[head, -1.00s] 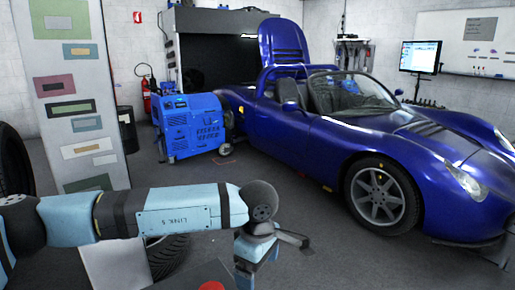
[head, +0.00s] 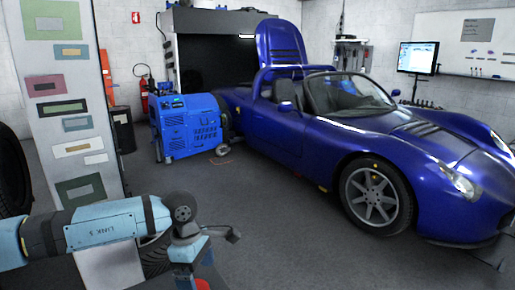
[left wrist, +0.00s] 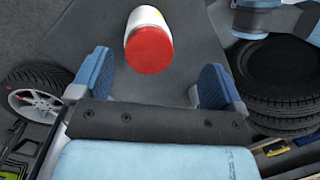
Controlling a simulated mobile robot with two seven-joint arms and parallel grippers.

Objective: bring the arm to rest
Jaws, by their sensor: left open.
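My left arm (head: 105,225) comes in from the lower left in the head view and bends down at its wrist. My left gripper (left wrist: 155,62) is open in the left wrist view, with its two blue fingers apart and nothing held between them. A white container with a red lid (left wrist: 149,50) stands on a grey surface (left wrist: 185,38) beyond the fingers, apart from them. Part of the red lid (head: 203,284) shows at the bottom edge of the head view. My right gripper is not in view.
A tall panel with coloured plates (head: 68,100) stands close behind my left arm. A blue wheeled machine (head: 190,128) and a blue sports car (head: 330,140) stand farther back. Tyres (left wrist: 275,75) and a wheel (left wrist: 35,100) flank the surface. Open floor (head: 300,240) lies right of my arm.

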